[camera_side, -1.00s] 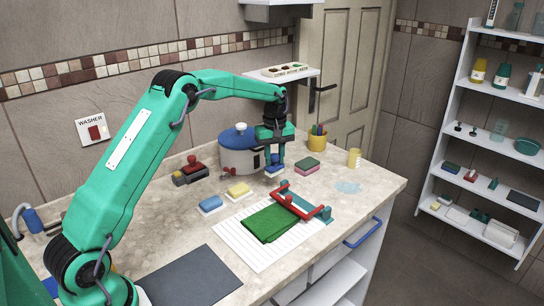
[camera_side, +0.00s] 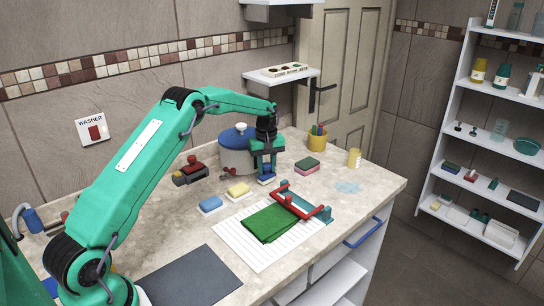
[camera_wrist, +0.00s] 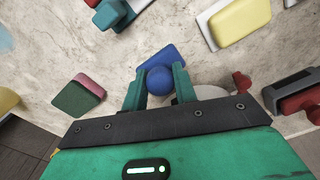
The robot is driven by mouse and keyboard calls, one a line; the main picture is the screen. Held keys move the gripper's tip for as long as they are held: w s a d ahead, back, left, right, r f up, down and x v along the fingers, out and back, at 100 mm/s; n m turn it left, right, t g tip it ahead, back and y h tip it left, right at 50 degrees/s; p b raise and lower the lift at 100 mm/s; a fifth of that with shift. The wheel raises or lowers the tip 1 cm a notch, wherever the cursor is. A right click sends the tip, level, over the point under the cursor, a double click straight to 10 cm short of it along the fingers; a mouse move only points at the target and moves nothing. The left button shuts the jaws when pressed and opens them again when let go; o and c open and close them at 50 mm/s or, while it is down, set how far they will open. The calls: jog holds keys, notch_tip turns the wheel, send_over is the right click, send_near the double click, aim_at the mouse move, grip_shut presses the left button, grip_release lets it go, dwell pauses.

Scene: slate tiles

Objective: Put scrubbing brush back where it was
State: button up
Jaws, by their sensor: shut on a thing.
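The blue scrubbing brush (camera_side: 266,180), with a round blue knob, is between the fingers of my gripper (camera_side: 266,168) in the side view, at the right front of the pot. In the wrist view, the fingers of my gripper (camera_wrist: 160,84) are shut on either side of the knob of the brush (camera_wrist: 168,56). The fingers hide part of the brush. I cannot tell whether its underside touches the counter.
A grey pot (camera_side: 236,158) with a blue lid stands behind-left. A yellow sponge (camera_side: 238,189), a blue sponge (camera_side: 210,204) and a green-and-pink sponge (camera_side: 307,166) lie nearby. A green cloth (camera_side: 268,223) and red-handled item (camera_side: 292,203) lie in front.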

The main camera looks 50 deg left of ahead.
aim_at(267, 164)
jog(key=shift+f, duration=0.45)
jog(key=shift+f, duration=0.1)
jog(key=o, duration=0.9)
jog(key=shift+o, duration=0.2)
notch_tip(267, 164, up, 12)
jog(key=shift+r, duration=0.2)
dwell(0.4)
